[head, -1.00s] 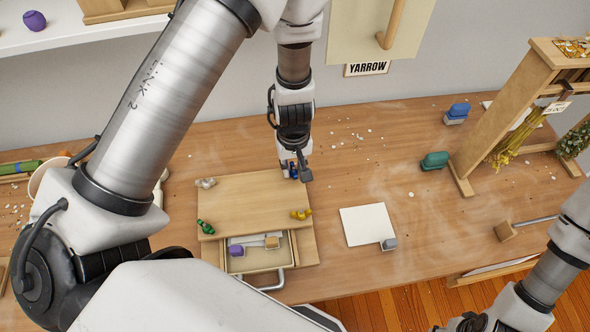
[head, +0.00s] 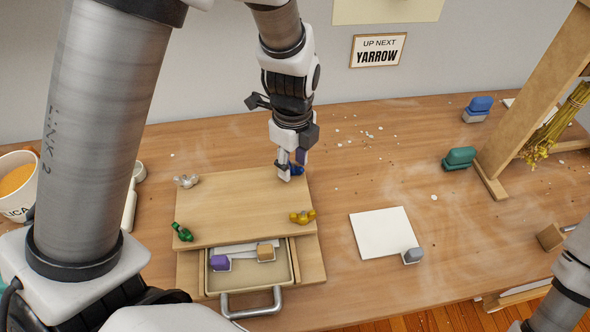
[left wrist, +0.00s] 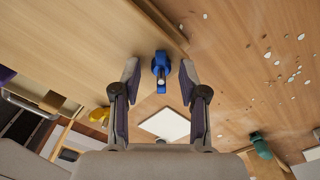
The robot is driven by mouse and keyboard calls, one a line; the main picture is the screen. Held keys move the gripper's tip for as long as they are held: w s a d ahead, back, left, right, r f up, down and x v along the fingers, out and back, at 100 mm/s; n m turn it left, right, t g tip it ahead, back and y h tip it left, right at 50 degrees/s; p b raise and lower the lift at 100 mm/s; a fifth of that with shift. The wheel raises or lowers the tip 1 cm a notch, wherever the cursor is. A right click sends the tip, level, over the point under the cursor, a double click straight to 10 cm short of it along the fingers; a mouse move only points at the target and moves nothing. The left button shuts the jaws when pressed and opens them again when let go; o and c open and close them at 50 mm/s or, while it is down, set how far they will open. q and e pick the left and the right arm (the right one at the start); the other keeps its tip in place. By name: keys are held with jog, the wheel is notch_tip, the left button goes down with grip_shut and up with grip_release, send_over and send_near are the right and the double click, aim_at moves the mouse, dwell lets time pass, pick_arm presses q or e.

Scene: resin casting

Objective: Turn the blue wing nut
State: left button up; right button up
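The blue wing nut (head: 297,170) sits at the back right corner of the wooden board (head: 235,205). In the left wrist view the blue wing nut (left wrist: 160,68) shows between my two fingertips, one on each side. My left gripper (head: 288,168) is open, pointing down over it and partly hiding it in the head view. I cannot tell whether a finger touches it. Other wing nuts stand at the board's corners: silver (head: 187,181), green (head: 182,232) and yellow (head: 302,217). My right arm shows at the lower right, its gripper out of view.
An open drawer (head: 293,262) below the board holds a purple block (head: 220,263) and a tan block (head: 266,253). A white sheet (head: 380,232) with a grey stamp (head: 412,256) lies to the right. A wooden rack (head: 535,90) stands farther right.

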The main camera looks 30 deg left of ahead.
pick_arm(q)
notch_tip(320, 180, up, 12)
dwell(0.6)
